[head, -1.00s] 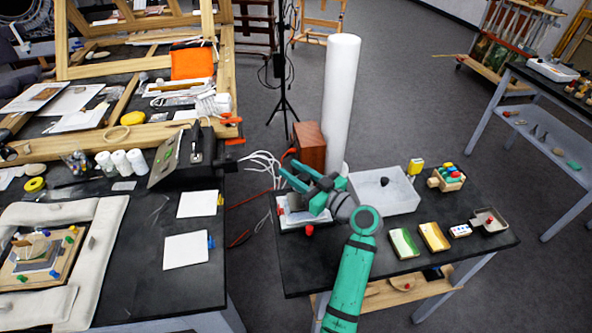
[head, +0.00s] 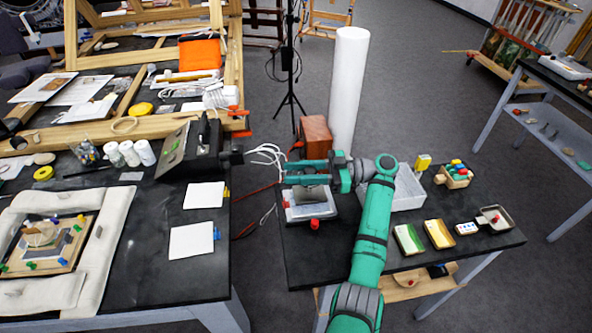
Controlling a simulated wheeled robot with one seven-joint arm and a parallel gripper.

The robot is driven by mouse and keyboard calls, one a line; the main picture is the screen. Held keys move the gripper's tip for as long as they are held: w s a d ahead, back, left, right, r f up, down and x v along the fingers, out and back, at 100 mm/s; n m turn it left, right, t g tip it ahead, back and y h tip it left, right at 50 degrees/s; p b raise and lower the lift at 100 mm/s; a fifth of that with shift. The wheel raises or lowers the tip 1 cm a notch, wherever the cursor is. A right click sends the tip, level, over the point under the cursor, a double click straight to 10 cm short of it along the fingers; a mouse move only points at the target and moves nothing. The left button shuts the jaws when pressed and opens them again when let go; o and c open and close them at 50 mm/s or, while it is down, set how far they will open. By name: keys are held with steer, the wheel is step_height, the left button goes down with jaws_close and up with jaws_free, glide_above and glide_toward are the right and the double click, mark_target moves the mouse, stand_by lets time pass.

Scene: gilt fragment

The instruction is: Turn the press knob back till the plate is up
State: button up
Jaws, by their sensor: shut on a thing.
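A grey block-like part of the press shows just below the fingers. How high the plate stands cannot be told from this view.
A white bin (head: 408,190) stands right of the press, close by my arm. A wooden box (head: 316,136) and a tall white roll (head: 348,85) are behind. White cables run at the left.

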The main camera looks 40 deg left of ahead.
steer(key=shift+s+d+n+g+h, duration=0.15)
steer(key=shift+d+n+g+h, duration=0.05)
steer(key=shift+n+g+h, duration=0.55)
steer(key=shift+s+d+n+g+h, duration=0.1)
steer(key=shift+d+n+g+h, duration=0.05)
steer(key=shift+n+g+h, duration=0.6)
steer(key=shift+s+d+h, duration=0.1)
steer(key=shift+s+h, duration=0.05)
steer(key=shift+h, duration=0.45)
steer(key=shift+c, duration=0.2)
steer(key=o, duration=1.1)
steer(key=shift+r, duration=0.3)
steer(key=s+d+r, duration=0.2)
steer(key=s+r, duration=0.1)
steer(key=r, duration=0.1)
steer(key=s+d+r, duration=0.3)
steer(key=s+r, duration=0.1)
steer(key=s+d+r, duration=0.3)
steer(key=s+r, duration=0.1)
steer(key=shift+s+r, duration=0.15)
steer(key=shift+s, duration=0.1)
